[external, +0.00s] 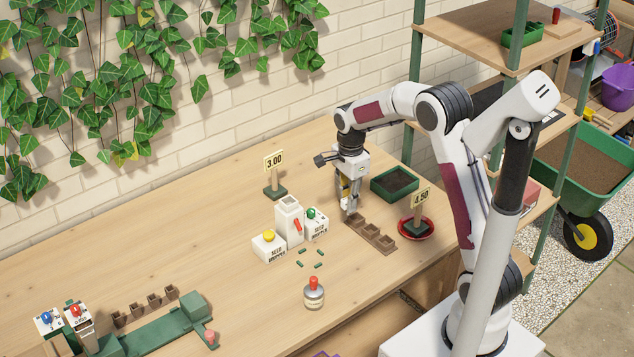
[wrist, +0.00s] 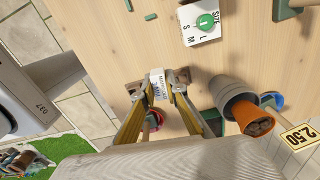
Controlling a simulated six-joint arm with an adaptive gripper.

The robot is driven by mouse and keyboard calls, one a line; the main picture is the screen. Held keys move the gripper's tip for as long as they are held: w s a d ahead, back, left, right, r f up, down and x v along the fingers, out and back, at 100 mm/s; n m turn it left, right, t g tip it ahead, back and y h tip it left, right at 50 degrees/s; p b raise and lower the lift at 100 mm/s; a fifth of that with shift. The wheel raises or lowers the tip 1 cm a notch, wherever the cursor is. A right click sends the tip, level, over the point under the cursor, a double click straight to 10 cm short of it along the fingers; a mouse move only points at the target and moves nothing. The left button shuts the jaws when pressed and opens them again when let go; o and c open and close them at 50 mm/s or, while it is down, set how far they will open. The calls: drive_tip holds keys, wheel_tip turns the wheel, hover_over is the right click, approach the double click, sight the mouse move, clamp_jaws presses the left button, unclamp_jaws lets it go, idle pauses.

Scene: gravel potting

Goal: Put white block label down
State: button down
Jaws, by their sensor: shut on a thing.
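My gripper (external: 350,208) reaches down over the bench beside the strip of brown square pots. In the wrist view its yellow-sided fingers (wrist: 160,92) are shut on the white block label (wrist: 157,85), which has small dark print on its face. Brown pieces (wrist: 182,75) show on both sides of the label, just beyond the fingertips. In the external view the label is mostly hidden by the fingers, and I cannot tell whether it touches the bench or the pots.
The brown pot strip (external: 372,234) lies right of my gripper. A green tray (external: 394,191) and red saucer (external: 429,234) with a price sign (external: 421,197) stand further right. White dispensers (external: 288,222) stand left. A bottle (external: 314,294) is in front. The left bench middle is clear.

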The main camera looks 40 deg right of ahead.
drive_tip(key=s+a, duration=0.3)
drive_tip(key=a, duration=0.8)
drive_tip(key=s+a, duration=0.3)
drive_tip(key=a, duration=0.8)
drive_tip(key=s+a+n, duration=0.1)
drive_tip(key=s+a, duration=0.3)
drive_tip(key=a, duration=0.7)
drive_tip(key=shift+a+r, duration=0.15)
drive_tip(key=shift+a, duration=0.25)
drive_tip(key=shift+f, duration=3.15)
drive_tip(key=shift+f, duration=1.85)
drive_tip(key=shift+f, duration=0.15)
